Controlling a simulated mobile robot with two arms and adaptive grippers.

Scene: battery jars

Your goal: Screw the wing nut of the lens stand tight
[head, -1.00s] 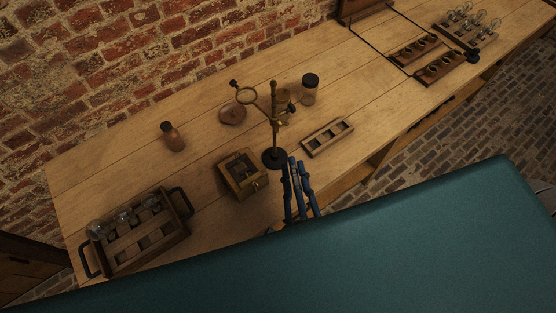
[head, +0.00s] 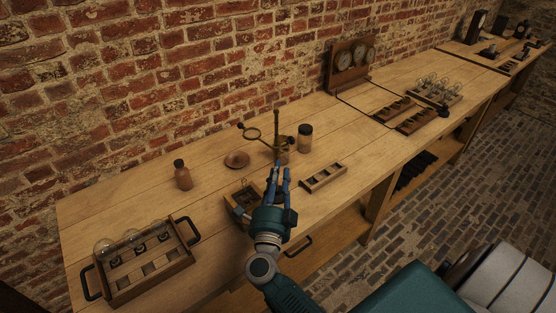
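The wing nut is too small to make out with certainty. My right gripper (head: 281,168) has blue fingers with a gap between them and points toward the lower part of the stand. I see nothing held between them, and I cannot tell whether they touch the stand. My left gripper is not in view.
A wooden box (head: 232,193) sits left of my gripper, a small slotted rack (head: 323,177) right. A lidded jar (head: 305,140), a brown bottle (head: 182,176) and a round brown dish (head: 237,159) stand nearby. A handled tray (head: 148,287) holds glass jars at front left. A gauge board (head: 350,65) stands behind.

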